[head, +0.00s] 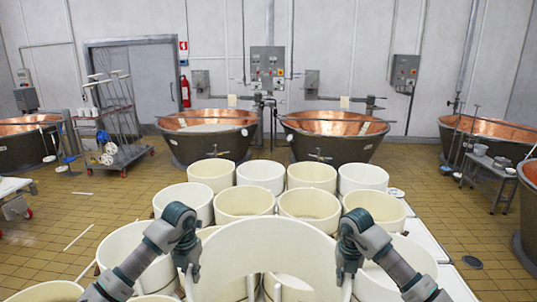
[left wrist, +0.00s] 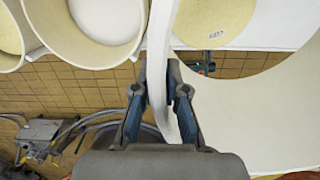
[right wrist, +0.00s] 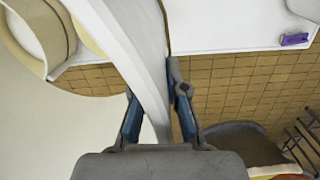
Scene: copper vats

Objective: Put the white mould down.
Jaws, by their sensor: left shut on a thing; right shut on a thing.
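The white mould (head: 265,240) is a large, wide, open ring at the front middle of the head view, between my two arms. My left gripper (head: 190,272) is shut on its left wall; the left wrist view shows this wall (left wrist: 158,50) between the fingers. My right gripper (head: 345,272) is shut on its right wall; the right wrist view shows that wall (right wrist: 135,50) between the fingers. The mould's lower edge is cut off in the head view. I cannot tell whether it touches anything below.
Several white and cream moulds (head: 310,204) stand close together on a white table (head: 432,243) ahead and on both sides. A small purple thing (right wrist: 294,40) lies on a white surface. Copper vats (head: 335,128) stand beyond, across the tiled floor (head: 60,220).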

